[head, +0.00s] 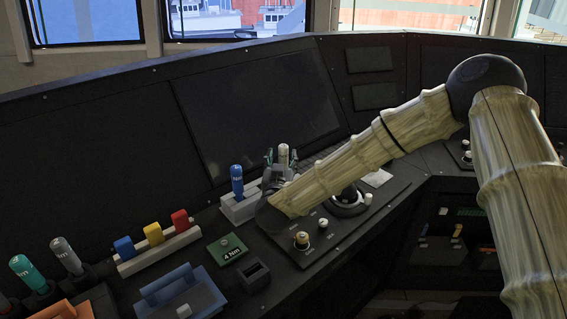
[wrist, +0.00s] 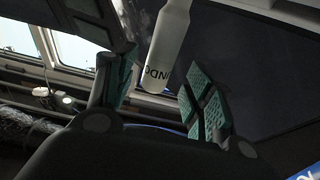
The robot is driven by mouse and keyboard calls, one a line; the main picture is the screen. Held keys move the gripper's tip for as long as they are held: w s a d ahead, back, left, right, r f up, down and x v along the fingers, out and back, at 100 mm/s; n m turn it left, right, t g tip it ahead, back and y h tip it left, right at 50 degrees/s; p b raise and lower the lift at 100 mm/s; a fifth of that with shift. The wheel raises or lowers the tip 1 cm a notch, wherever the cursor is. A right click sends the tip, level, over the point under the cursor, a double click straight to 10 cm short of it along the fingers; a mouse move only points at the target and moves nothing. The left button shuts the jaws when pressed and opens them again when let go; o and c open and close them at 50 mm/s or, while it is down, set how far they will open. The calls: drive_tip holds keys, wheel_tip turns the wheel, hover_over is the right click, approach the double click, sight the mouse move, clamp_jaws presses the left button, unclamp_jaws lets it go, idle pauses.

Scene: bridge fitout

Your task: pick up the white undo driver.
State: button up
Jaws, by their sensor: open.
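The white undo driver (wrist: 168,45) shows in the wrist view, with part of the dark lettering "UNDO" on its side. It lies between the two green-padded fingers of my open gripper (wrist: 155,92), with a gap visible toward the left finger. I cannot tell whether the right finger touches it. In the head view the white top of the driver (head: 283,152) stands upright in a white holder (head: 238,211) on the console. My gripper (head: 277,165) is around it there, and my arm hides its lower part.
A blue driver (head: 237,181) stands beside it in the same holder. Blue, yellow and red blocks (head: 153,233) sit on a rack to the left.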

sight(283, 157)
drive_tip(key=shift+w+d+f+p, duration=0.15)
drive_tip(key=shift+w+p, duration=0.15)
drive_tip(key=shift+w, duration=1.55)
clamp_jaws()
